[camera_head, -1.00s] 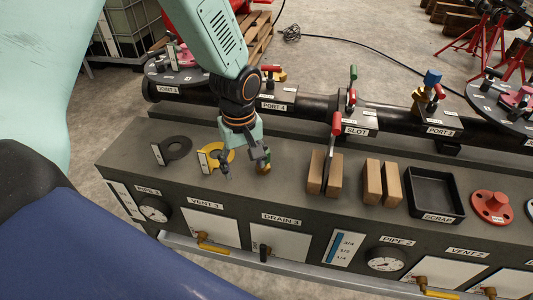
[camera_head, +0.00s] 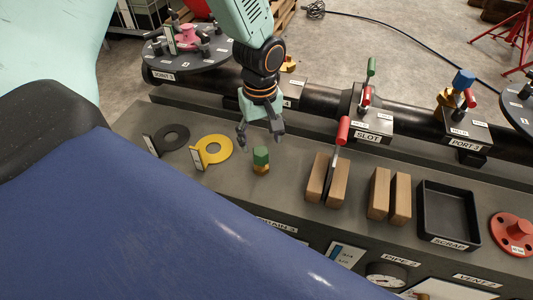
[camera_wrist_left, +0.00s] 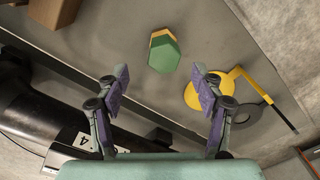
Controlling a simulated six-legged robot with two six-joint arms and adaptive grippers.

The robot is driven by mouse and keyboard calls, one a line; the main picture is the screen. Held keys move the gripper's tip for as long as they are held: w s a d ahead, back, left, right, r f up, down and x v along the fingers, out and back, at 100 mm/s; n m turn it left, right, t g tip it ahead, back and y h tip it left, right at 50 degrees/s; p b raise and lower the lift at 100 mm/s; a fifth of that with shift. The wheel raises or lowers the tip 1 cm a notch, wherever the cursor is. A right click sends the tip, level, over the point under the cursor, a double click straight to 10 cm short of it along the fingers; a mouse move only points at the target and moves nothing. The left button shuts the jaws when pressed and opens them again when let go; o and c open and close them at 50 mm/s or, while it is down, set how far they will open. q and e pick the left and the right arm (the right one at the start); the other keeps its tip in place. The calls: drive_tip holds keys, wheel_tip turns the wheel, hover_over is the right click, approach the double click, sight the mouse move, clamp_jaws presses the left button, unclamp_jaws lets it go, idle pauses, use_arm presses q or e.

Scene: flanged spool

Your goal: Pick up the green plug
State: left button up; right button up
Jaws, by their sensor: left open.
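The green plug (camera_head: 261,157) stands upright on the grey bench top, a green hexagonal head over a brass-coloured lower part. In the left wrist view the plug (camera_wrist_left: 164,53) lies ahead of the fingertips, between their lines and apart from both. My left gripper (camera_head: 261,144) is open and empty, its fingers pointing down, just behind and above the plug in the head view. Its two spread fingers also show in the left wrist view (camera_wrist_left: 160,82). My right gripper is not in view.
A dark pipe (camera_head: 315,104) runs behind the bench.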

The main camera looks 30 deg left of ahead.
sight(259, 149)
use_arm(q)
drive_tip(key=shift+d+f, duration=0.1)
drive_tip(key=shift+s+f+b, duration=0.3)
drive_tip(key=shift+s+f, duration=0.05)
drive_tip(key=shift+f, duration=0.45)
drive_tip(key=shift+a+f, duration=0.2)
drive_tip(key=shift+f, duration=0.5)
drive_tip(key=f, duration=0.1)
drive_tip(key=f+b, duration=0.2)
drive_tip(key=f, duration=0.1)
drive_tip(key=shift+s+d+f, duration=0.1)
drive_tip(key=shift+s+d, duration=0.15)
drive_tip(key=shift+d, duration=0.05)
drive_tip(key=shift+f, duration=0.2)
drive_tip(key=shift+w, duration=0.15)
drive_tip(key=shift+r, duration=0.1)
drive_tip(key=c, duration=1.4)
